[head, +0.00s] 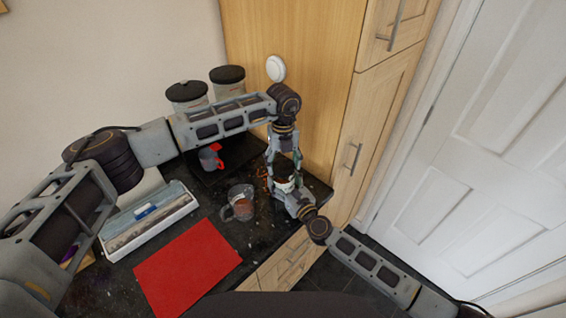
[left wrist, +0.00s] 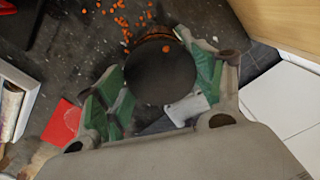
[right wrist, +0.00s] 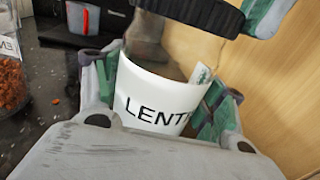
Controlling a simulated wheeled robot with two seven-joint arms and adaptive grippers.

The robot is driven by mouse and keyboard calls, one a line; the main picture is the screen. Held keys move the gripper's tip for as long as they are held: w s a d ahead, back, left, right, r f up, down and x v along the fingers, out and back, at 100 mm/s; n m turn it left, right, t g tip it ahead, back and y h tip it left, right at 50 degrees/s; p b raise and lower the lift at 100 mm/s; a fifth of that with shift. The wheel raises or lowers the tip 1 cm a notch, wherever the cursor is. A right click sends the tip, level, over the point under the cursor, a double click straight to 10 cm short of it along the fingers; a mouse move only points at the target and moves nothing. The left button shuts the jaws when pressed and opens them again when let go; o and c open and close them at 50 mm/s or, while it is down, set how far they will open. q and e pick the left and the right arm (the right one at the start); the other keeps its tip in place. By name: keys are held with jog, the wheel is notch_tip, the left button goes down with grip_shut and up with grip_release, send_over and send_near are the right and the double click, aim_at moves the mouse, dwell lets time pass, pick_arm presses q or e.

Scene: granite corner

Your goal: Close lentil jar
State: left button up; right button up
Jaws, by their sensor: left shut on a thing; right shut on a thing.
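The lentil jar (right wrist: 155,105), with a white band lettered "LENT", stands between the fingers of my right gripper (right wrist: 155,110) in the right wrist view. That gripper is shut on it from the side; in the head view the jar (head: 285,186) shows as a small white patch. My left gripper (left wrist: 160,85) points down and is shut on a round dark lid (left wrist: 160,75). In the right wrist view the lid (right wrist: 205,12) is above the jar, looking tilted. I cannot tell whether lid and jar touch. My left gripper (head: 284,165) hides much of the jar in the head view.
Orange lentils (left wrist: 120,20) are scattered on the dark counter. Black-lidded canisters (head: 187,94) stand behind. A wooden cabinet (head: 300,40) rises close behind the grippers.

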pick_arm(q)
jog(key=m, duration=0.4)
jog(key=shift+m, duration=0.4)
jog(key=m, duration=0.4)
jog(key=shift+m, duration=0.4)
jog(key=m, duration=0.5)
jog(key=shift+f, duration=0.1)
jog(key=m, duration=0.5)
jog(key=o, duration=1.2)
jog(key=shift+r, duration=0.2)
notch_tip(320, 180, up, 12)
jog(key=shift+f, duration=0.15)
